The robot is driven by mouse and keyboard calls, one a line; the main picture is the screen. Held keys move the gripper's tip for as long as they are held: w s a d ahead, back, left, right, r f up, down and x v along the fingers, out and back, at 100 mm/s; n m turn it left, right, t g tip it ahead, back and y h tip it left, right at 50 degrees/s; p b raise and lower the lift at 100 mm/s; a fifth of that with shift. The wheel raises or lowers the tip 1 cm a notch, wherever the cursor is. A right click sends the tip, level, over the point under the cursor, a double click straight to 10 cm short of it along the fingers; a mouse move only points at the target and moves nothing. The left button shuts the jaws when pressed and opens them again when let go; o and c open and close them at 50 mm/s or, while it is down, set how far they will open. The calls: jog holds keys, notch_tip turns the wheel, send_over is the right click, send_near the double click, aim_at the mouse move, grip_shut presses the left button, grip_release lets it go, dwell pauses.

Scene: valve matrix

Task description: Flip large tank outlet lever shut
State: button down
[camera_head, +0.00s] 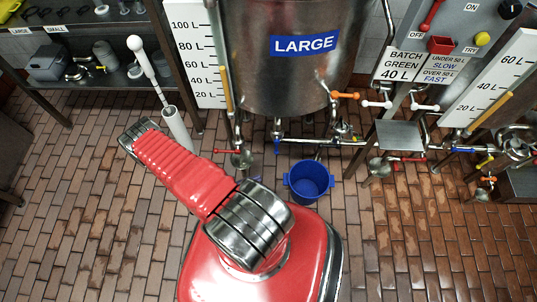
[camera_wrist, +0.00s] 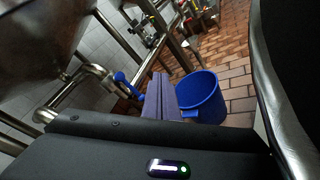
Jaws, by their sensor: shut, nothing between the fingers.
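The steel tank labelled LARGE (camera_head: 290,70) stands at the back centre in the head view; part of its curved bottom (camera_wrist: 40,40) shows at the upper left of the wrist view. A blue lever (camera_head: 277,146) hangs below the tank's middle. In the wrist view a blue lever (camera_wrist: 127,85) is on a steel pipe just left of my fingers. My gripper (camera_wrist: 161,80) is shut and empty, with the bucket to its right. Whether it touches the lever cannot be told. The gripper cannot be made out in the head view.
A blue bucket (camera_head: 309,181) stands on the brick floor under the tank front. Red (camera_head: 228,151), orange (camera_head: 346,95) and white (camera_head: 377,104) handles are on nearby pipes. A shelf (camera_head: 85,80) is at the left. The floor at the right front is clear.

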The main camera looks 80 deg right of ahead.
notch_tip(320, 180, down, 6)
jog(key=d+t+h, duration=0.3)
jog(key=h, duration=0.1)
jog(key=w+d+m+t, duration=0.1)
jog(key=w+m+t+h, duration=0.1)
jog(key=w, duration=0.1)
jog(key=w+d+m+t+h, duration=0.1)
jog(key=w, duration=0.1)
jog(key=shift+w+d+r, duration=0.1)
jog(key=shift+d+r, duration=0.15)
jog(key=shift+d, duration=0.1)
jog(key=shift+d, duration=0.1)
send_near(276, 148)
jog(key=shift+w+d+f, duration=0.75)
jog(key=shift+w+d, duration=0.55)
jog(key=shift+d, duration=1.05)
jog(key=shift+s+d, duration=0.45)
jog(key=shift+s, duration=0.45)
jog(key=shift+s+d, duration=0.45)
jog(key=shift+s, duration=0.45)
